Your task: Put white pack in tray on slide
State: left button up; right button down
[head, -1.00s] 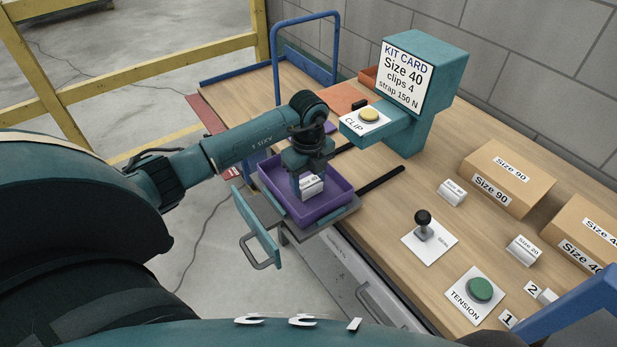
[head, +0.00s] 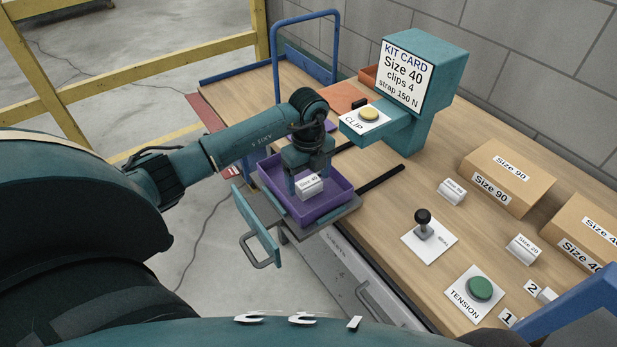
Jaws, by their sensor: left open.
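A white pack (head: 309,187) with a printed size label, which I read as Size 40, is in the purple tray (head: 326,212). The tray sits on the grey slide (head: 347,207) at the bench's left edge. My left gripper (head: 309,186) points down into the tray with its fingers open, one on each side of the pack. Whether a finger touches the pack I cannot tell. My right gripper is not in view; a blue piece shows at the lower right corner.
Other white packs (head: 452,192) (head: 523,248) lie on the bench near cardboard boxes (head: 507,178). A teal clip machine (head: 425,85) with a yellow button stands behind the tray. A black-knobbed lever (head: 423,222) and green TENSION button (head: 479,289) are at right.

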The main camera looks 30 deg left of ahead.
aim_at(309, 183)
pick_arm(q)
notch_tip(309, 183, up, 12)
jog(key=b, duration=0.1)
jog(key=s+d+f+m+g+h, duration=0.1)
jog(key=s+d+f+m+h, duration=0.2)
jog(key=d, duration=0.5)
jog(key=s+d+f+m+h, duration=0.25)
jog(key=d+h, duration=0.25)
jog(key=d, duration=0.3)
jog(key=s+d+r+n+t+h, duration=0.4)
jog(key=d+r+t+h, duration=0.15)
jog(key=d+h, duration=0.55)
jog(key=w+a+f+n+t+y, duration=0.1)
jog(key=a+f+n+t+y, duration=0.65)
jog(key=n+t, duration=0.7)
jog(key=s+a+f+n+g+y, duration=0.3)
jog(key=s+f+n+g+y, duration=0.3)
jog(key=s+f, duration=0.4)
notch_tip(309, 183, down, 2)
jog(key=shift+s+a+g+y, duration=0.25)
jog(key=shift+g+y, duration=0.6)
jog(key=shift+g, duration=0.25)
